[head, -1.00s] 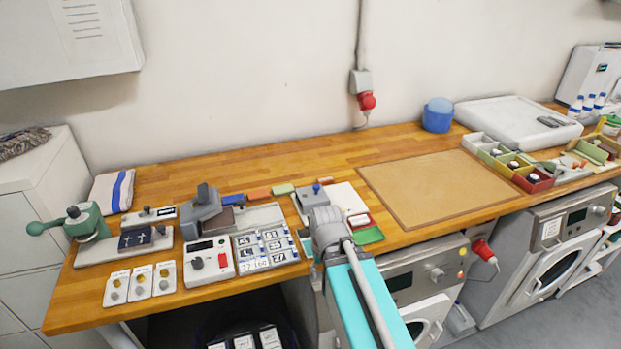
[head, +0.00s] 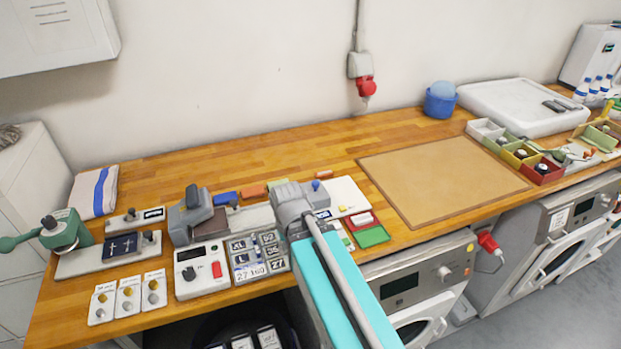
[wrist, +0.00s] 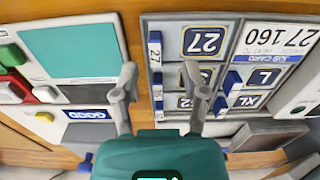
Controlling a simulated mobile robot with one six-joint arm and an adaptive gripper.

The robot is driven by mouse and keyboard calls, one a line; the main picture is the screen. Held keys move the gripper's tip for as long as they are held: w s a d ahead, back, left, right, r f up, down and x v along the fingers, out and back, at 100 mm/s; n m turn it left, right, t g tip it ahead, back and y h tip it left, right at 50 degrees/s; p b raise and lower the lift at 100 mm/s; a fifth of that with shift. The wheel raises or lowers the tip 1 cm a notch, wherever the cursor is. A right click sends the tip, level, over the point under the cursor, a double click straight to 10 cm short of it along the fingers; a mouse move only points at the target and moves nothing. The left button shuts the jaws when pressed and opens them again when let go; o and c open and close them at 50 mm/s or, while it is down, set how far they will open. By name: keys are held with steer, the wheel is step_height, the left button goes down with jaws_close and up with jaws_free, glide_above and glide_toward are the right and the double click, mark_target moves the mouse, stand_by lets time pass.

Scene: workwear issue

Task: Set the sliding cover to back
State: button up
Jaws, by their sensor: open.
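I cannot tell for sure which part is the sliding cover. A teal rectangular panel (wrist: 70,52) with a dark strip along one edge shows at the left of the wrist view; the arm hides it in the head view. Beside it is a grey tile board (head: 262,258) with number and size plates, also in the wrist view (wrist: 171,45). My gripper (wrist: 160,82) is open, its fingers apart and empty, over the gap between the panel and the board. In the head view the arm end covers the place under it.
A GOOD label (wrist: 88,114) and a blue knob (head: 316,185) are near the gripper. A green press (head: 62,232) is at far left. The brown mat (head: 440,180) at right is clear.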

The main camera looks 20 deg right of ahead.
steer(key=shift+w+d, duration=0.1)
steer(key=shift+d, duration=0.1)
steer(key=shift+o, duration=1.1)
steer(key=w+d+r+n+p, duration=0.4)
steer(key=w+d+r+p, duration=0.2)
steer(key=w+r+p, duration=0.35)
step_height(320, 180, up, 9)
steer(key=n+p, duration=0.5)
steer(key=p, duration=0.4)
glide_above(316, 182)
steer(key=shift+s+a+f, duration=0.1)
steer(key=shift+f, duration=0.1)
steer(key=shift+f+b, duration=0.15)
steer(key=shift+b, duration=0.2)
step_height(316, 182, down, 14)
steer(key=b, duration=1.3)
steer(key=shift+r, duration=0.2)
steer(key=shift+b, duration=0.3)
